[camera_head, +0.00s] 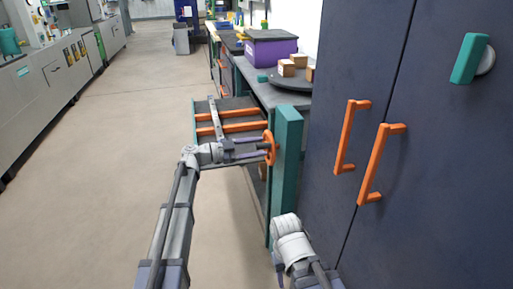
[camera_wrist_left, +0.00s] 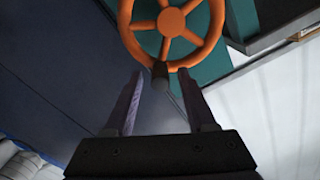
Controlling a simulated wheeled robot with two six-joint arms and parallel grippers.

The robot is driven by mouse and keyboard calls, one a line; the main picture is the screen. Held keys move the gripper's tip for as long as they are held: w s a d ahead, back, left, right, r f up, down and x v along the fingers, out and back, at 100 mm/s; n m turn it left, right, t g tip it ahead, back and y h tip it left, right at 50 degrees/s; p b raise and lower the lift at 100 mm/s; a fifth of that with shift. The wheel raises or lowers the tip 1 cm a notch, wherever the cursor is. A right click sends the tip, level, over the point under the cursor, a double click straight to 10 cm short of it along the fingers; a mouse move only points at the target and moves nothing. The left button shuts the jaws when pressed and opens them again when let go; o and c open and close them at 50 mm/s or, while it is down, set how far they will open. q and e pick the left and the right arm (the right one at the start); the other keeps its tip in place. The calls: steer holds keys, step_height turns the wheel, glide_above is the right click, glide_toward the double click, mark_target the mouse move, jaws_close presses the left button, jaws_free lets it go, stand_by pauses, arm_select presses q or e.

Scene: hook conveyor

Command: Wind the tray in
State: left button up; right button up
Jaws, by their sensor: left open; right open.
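An orange handwheel (camera_head: 269,147) with spokes is mounted on the side of a teal post (camera_head: 287,170). It also shows in the left wrist view (camera_wrist_left: 188,20), with a dark knob (camera_wrist_left: 160,74) at its lower rim. My left gripper (camera_head: 258,147) is open in front of the wheel. In the left wrist view its fingers (camera_wrist_left: 164,88) stand apart, with the knob between their tips and no visible grip. The tray (camera_head: 204,106), dark with orange bars across it, lies behind my left wrist. My right gripper (camera_head: 279,266) is low by the post's foot, mostly hidden by its wrist.
A dark blue cabinet (camera_head: 345,80) with orange handles (camera_head: 352,137) fills the right side. Behind the post a workbench (camera_head: 262,92) carries a purple box (camera_head: 270,52) and small cartons (camera_head: 287,68). Grey counters (camera_head: 75,70) line the left. The floor (camera_head: 110,150) between is clear.

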arm_select(q)
steer(key=shift+a, duration=0.1)
steer(key=v, duration=0.7)
steer(key=shift+a, duration=0.3)
steer(key=shift+s, duration=0.1)
